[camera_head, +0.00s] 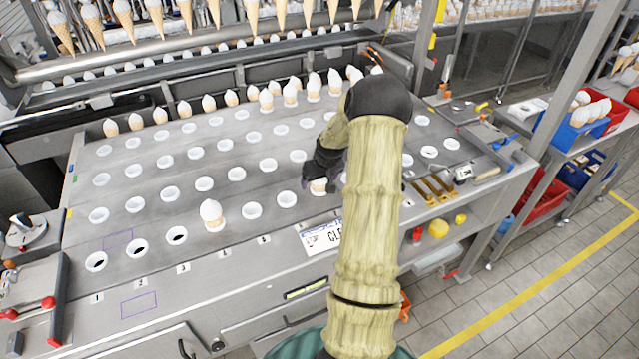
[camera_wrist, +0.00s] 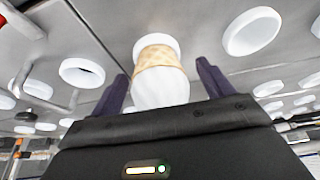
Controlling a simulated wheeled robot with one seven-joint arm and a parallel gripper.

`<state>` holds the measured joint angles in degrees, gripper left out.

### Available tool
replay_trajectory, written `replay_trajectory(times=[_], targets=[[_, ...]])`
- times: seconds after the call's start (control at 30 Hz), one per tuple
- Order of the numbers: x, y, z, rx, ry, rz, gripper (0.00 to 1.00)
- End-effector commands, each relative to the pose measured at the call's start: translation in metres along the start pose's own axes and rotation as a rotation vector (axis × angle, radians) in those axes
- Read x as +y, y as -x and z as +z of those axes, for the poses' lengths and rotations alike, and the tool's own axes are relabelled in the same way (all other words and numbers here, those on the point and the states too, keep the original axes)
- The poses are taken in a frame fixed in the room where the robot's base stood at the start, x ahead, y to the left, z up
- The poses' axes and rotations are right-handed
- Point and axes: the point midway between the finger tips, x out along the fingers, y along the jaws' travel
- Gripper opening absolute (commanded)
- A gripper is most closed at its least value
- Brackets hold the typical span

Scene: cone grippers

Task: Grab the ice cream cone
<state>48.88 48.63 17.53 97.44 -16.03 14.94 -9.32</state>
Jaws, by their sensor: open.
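An ice cream cone with a white top (camera_wrist: 160,85) and a tan waffle band stands in a white holder ring, between the two open fingers of my gripper (camera_wrist: 160,90) in the wrist view. Gaps show on both sides of it, so the fingers look apart from it. In the head view only a small tan and white part of this cone (camera_head: 318,187) shows below my gripper (camera_head: 312,178); my arm and gripper hide the rest. Another cone (camera_head: 211,215) stands upright in the front row of holders, to the left.
Rows of mostly empty white holders (camera_head: 252,211) cover the metal table (camera_head: 120,225). Several cones (camera_head: 184,108) stand along the back row. A white sign (camera_head: 322,238) lies at the front edge. Tools and a blue bin (camera_head: 578,128) are on the right.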

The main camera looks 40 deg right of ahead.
Motion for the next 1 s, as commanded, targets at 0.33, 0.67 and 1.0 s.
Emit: replay_trajectory(times=[0.33, 0.67, 1.0], targets=[[0.000, 0.000, 0.000, 0.000, 0.000, 0.000, 0.47], [0.000, 0.001, 0.000, 0.000, 0.000, 0.000, 0.43], [0.001, 0.037, -0.017, 0.006, 0.000, 0.003, 0.43]])
